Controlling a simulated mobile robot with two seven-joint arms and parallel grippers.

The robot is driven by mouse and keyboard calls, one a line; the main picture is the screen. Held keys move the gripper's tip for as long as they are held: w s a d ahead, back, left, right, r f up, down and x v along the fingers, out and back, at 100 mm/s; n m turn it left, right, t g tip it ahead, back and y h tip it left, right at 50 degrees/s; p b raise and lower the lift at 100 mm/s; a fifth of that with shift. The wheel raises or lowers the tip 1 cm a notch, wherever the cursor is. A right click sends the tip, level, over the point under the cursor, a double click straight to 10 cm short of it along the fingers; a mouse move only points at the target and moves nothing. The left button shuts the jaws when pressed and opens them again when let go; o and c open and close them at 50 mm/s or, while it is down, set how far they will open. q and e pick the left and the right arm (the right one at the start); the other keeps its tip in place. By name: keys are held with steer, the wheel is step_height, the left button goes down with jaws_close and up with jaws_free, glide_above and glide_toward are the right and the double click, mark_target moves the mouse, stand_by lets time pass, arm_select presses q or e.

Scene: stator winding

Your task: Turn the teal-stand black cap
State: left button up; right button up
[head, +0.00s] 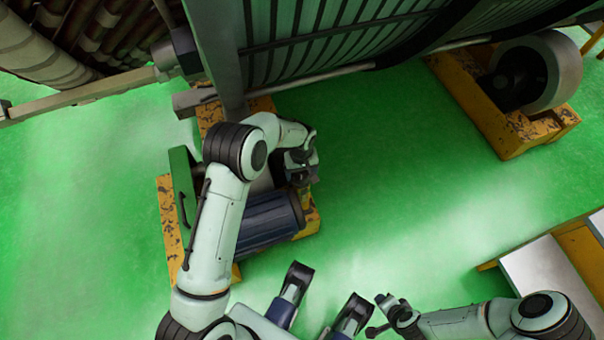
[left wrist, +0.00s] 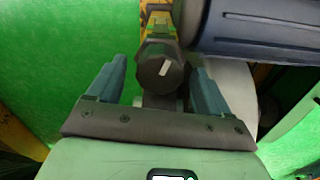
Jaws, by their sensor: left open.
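The black cap (left wrist: 160,70) is a faceted dark knob with a short white mark on its face, in the left wrist view. It lies between the two blue-grey fingers of my open left gripper (left wrist: 157,88), with a gap on each side. A yellow and black post (left wrist: 158,18) shows behind the cap. In the head view my left gripper (head: 302,172) is beside the dark blue ribbed motor (head: 268,222); the cap cannot be made out there. I cannot pick out a teal stand. My right gripper (head: 384,314) is low in the head view, away from the motor.
The motor's ribbed body (left wrist: 255,28) is close on the right in the left wrist view. A worn yellow base (head: 170,225) lies under it. A large ribbed machine (head: 330,35) fills the top. Green floor (head: 400,180) is clear to the right.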

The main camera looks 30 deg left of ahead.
arm_select(q)
steer(key=shift+f, duration=0.55)
arm_select(e)
steer(key=shift+w+d+f, duration=0.1)
steer(key=shift+w, duration=0.1)
arm_select(q)
steer(key=c, duration=1)
steer(key=shift+c, duration=0.2)
steer(key=shift+m, duration=0.3)
steer(key=m, duration=0.9)
steer(key=shift+m+b, duration=0.35)
steer(key=shift+m, duration=1.85)
arm_select(e)
steer(key=shift+w+d+f+t, duration=0.3)
steer(key=shift+w+d+f, duration=0.1)
steer(key=shift+w, duration=0.25)
